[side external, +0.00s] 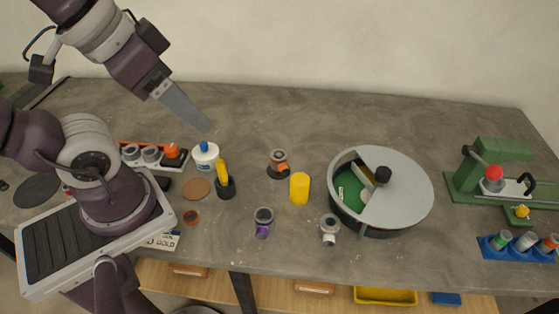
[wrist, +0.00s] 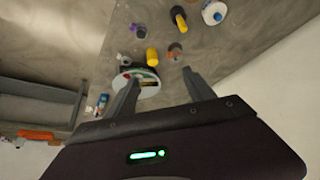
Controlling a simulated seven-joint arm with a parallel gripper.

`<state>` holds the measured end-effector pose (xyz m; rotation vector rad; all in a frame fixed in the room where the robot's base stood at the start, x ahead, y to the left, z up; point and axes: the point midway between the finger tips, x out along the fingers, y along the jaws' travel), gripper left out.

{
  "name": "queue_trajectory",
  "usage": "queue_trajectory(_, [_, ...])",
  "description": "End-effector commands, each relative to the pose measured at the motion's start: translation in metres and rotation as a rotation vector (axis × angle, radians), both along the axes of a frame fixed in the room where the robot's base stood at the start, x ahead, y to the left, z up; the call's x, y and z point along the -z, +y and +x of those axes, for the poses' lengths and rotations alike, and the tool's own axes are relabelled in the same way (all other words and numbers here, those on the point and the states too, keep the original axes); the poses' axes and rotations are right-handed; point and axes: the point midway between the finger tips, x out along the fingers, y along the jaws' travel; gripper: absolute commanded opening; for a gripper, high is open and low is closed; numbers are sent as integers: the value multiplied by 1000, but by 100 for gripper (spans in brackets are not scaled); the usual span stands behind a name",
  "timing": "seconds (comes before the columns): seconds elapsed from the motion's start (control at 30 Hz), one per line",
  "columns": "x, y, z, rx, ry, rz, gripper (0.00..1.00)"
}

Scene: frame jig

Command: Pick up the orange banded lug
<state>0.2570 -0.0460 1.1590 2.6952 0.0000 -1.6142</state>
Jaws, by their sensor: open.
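A lug with an orange band (side external: 279,160) stands upright on a dark round pad (side external: 273,174) near the middle of the table. It also shows small and blurred in the wrist view (wrist: 175,50). Another lug with an orange part (side external: 549,243) sits in the blue rack at the far right. My gripper (side external: 207,128) is high above the table, up and to the left of the middle lug, and apart from it. In the wrist view, my gripper (wrist: 160,79) has its two fingers spread with nothing held between them.
A yellow cylinder (side external: 300,188), a purple-banded lug (side external: 263,222) and a grey lug (side external: 329,229) stand nearby. A round drum (side external: 408,190) is to the right. A green fixture (side external: 495,155) and blue rack (side external: 490,252) are far right.

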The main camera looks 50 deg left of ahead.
Motion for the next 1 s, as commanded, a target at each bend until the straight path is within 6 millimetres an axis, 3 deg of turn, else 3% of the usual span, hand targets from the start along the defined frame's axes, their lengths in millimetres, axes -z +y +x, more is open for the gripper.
queue_trajectory(0.17, [0,0,7,-38,17,-25,62])
queue_trajectory(0.27, [4,1,41,-222,87,-129,62])
queue_trajectory(0.33, [17,5,79,-437,157,-227,62])
queue_trajectory(0.43, [53,15,134,-783,247,-342,62])
queue_trajectory(0.5, [89,25,166,-1025,294,-393,62])
queue_trajectory(0.6, [142,41,196,-1323,330,-429,62])
queue_trajectory(0.73, [192,55,212,-1570,340,-439,62])
queue_trajectory(1.0, [233,60,215,-1661,340,-439,62])
